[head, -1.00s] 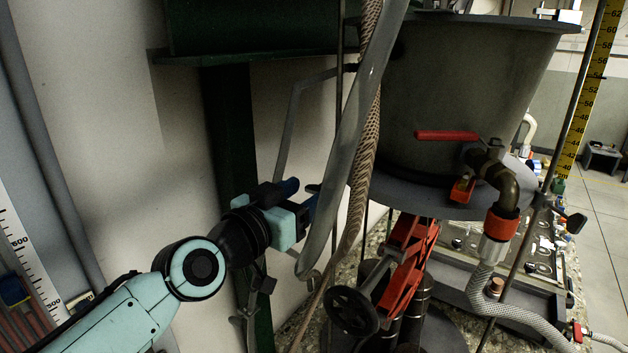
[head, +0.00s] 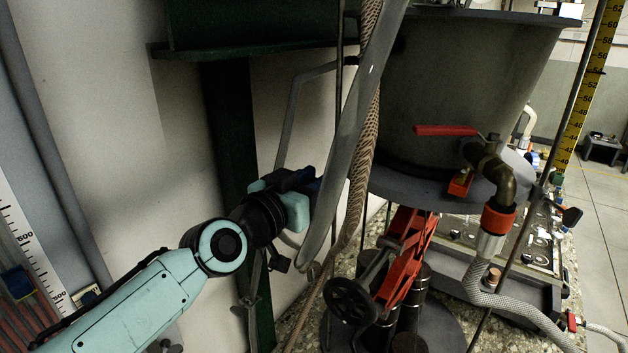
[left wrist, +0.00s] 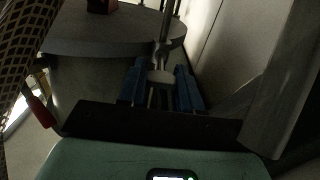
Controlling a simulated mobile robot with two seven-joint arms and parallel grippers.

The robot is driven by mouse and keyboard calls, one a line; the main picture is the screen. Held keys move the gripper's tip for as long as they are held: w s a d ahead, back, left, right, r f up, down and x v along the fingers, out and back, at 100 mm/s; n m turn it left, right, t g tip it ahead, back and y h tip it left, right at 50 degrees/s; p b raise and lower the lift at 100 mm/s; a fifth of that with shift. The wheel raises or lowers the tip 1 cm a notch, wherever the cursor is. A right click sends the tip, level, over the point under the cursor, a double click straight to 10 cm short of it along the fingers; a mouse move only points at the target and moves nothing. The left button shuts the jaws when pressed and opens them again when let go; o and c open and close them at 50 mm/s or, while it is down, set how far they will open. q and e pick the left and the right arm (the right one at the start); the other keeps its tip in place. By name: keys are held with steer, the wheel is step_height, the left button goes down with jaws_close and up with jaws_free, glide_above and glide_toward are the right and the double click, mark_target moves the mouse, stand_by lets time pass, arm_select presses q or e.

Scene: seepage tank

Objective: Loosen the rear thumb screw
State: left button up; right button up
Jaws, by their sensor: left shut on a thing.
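My left gripper (head: 312,184) is in the middle of the head view, beside the grey hose and partly hidden behind it. In the left wrist view, its two blue fingers (left wrist: 160,90) are shut on a small pale grey piece (left wrist: 161,77), which I take to be the rear thumb screw. It sits at the lower end of a thin upright rod (left wrist: 165,33). In the head view the hose and gripper hide this screw. Another dark thumb screw (head: 572,216) shows on the slanted rod at the right. My right gripper is not in view.
The grey hose (head: 345,150) and a braided rope-like hose (head: 362,165) hang close to the gripper. The large grey tank (head: 465,90) with a red-handled valve (head: 445,131) stands to the right. A red jack (head: 404,258) with a dark handwheel (head: 351,301) is below. A dark green post (head: 232,130) stands behind.

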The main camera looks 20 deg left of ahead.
arm_select(q)
steer(key=shift+n, duration=0.3)
steer(key=n, duration=0.6)
steer(key=shift+a, duration=0.1)
steer(key=n, duration=0.4)
steer(key=shift+n+p, duration=0.3)
steer(key=shift+n, duration=0.1)
steer(key=shift+f+n, duration=0.15)
steer(key=shift+n, duration=1.45)
steer(key=o, duration=1)
steer(key=shift+o, duration=0.2)
steer(key=shift+a, duration=0.1)
